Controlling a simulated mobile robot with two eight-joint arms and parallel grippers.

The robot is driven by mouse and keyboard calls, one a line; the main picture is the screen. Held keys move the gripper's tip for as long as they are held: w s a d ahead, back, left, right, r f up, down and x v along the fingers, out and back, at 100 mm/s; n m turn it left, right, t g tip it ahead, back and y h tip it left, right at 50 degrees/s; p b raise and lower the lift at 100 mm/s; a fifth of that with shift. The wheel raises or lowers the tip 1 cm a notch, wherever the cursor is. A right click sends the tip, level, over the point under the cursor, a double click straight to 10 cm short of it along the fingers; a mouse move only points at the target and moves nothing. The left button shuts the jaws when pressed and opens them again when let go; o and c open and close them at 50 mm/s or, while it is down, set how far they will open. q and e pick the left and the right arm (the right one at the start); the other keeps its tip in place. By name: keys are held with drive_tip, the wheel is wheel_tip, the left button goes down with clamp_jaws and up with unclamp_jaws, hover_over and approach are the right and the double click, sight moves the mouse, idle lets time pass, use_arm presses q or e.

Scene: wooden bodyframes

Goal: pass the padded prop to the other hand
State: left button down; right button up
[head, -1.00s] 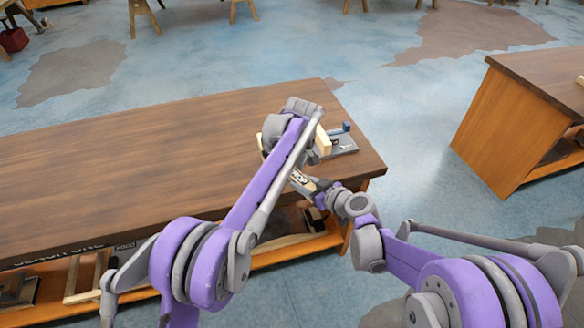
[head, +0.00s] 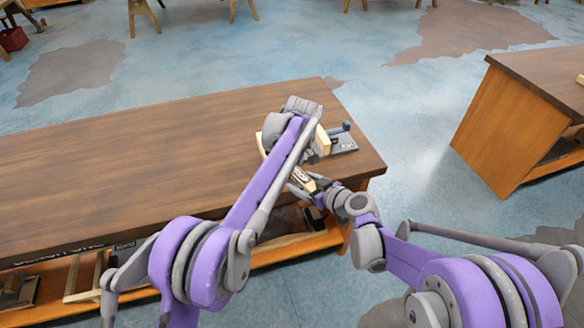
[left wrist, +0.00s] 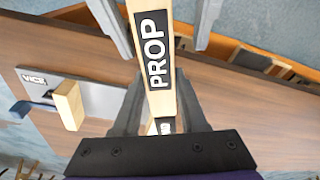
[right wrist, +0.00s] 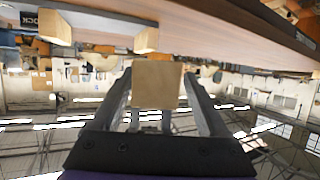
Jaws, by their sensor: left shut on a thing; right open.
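The padded prop is a pale wooden bar with a black label reading PROP; it shows in the left wrist view (left wrist: 152,22) and, partly hidden by my left arm, in the head view (head: 303,176). My left gripper (left wrist: 158,85) is shut on the prop. My right gripper (head: 316,187) is open near the bar's lower end; its fingers show on both sides of the prop at the top of the left wrist view. In the right wrist view a square wooden end face (right wrist: 157,85) sits between the fingers of my right gripper (right wrist: 157,98), with gaps visible beside it.
A grey vice (head: 342,140) with wooden jaws and a blue handle stands on the brown workbench (head: 130,160), just beyond the grippers. A lower shelf (head: 75,278) holds wooden pieces. Another bench (head: 505,130) stands right, with open floor between.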

drive_tip(key=v, duration=1.2)
drive_tip(key=s+d+f+m+g+h, duration=0.2)
drive_tip(key=s+d+m+h, duration=0.2)
drive_tip(key=s, duration=0.7)
drive_tip(key=s+d+f+m+g+h, duration=0.2)
drive_tip(key=s+d+f+m+h, duration=0.1)
drive_tip(key=s, duration=0.8)
drive_tip(key=shift+d+m+g+h, duration=0.4)
drive_tip(key=shift+d+m+h, duration=0.2)
drive_tip(key=shift+h, duration=0.3)
